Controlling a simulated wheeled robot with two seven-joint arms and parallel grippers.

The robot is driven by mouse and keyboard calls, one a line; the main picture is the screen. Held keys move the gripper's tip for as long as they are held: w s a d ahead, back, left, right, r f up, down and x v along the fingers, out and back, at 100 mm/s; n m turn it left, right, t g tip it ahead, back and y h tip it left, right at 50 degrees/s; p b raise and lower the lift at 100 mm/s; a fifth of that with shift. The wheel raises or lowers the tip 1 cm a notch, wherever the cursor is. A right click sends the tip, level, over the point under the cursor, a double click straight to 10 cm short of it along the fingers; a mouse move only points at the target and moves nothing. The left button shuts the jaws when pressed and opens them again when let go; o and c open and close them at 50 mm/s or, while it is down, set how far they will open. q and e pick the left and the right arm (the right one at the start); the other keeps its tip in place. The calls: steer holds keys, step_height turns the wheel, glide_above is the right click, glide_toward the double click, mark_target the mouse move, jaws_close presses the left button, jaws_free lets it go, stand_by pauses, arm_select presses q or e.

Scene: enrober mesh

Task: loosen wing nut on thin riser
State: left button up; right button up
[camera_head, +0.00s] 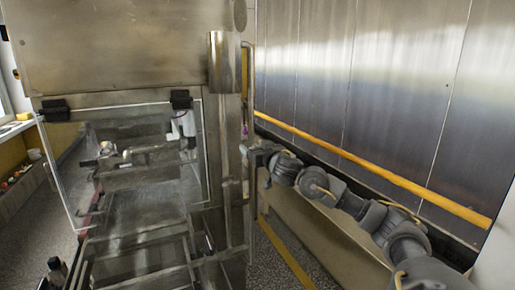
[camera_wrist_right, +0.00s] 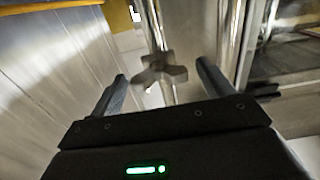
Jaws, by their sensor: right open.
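The wing nut (camera_wrist_right: 160,72), a dull grey knob with several lobes, shows in the right wrist view against the thin riser (camera_wrist_right: 152,25), a slim metal pipe. In the head view the thin riser (camera_head: 250,90) runs down the machine's right edge. My right gripper (camera_head: 249,152) is beside it there and hides the nut. In the right wrist view my right gripper (camera_wrist_right: 162,70) is open, one finger on each side of the nut, with gaps to both. A dark shape (camera_head: 55,270) at the head view's bottom left may be my left gripper; its jaws are unclear.
A thicker pipe (camera_head: 224,110) stands just left of the thin riser. The steel machine has a clear hinged panel (camera_head: 75,180) and an open frame below. A panelled steel wall with a yellow rail (camera_head: 375,173) runs along the right, behind my right arm.

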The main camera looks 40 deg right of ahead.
steer(key=c, duration=1)
steer(key=shift+n, duration=0.3)
steer(key=n+b, duration=0.1)
steer(key=n, duration=0.2)
steer(key=shift+a+f+n, duration=0.1)
steer(key=shift+n, duration=0.2)
steer(key=n+b, duration=0.1)
steer(key=n, duration=0.3)
steer(key=shift+a+f, duration=0.1)
steer(key=n+b, duration=0.2)
steer(key=n, duration=0.3)
steer(key=shift+w+f, duration=0.1)
steer(key=n+b, duration=0.1)
steer(key=n, duration=0.3)
steer(key=shift+a+f+n+b, duration=0.1)
steer(key=shift+n+b, duration=0.2)
steer(key=shift+n, duration=0.3)
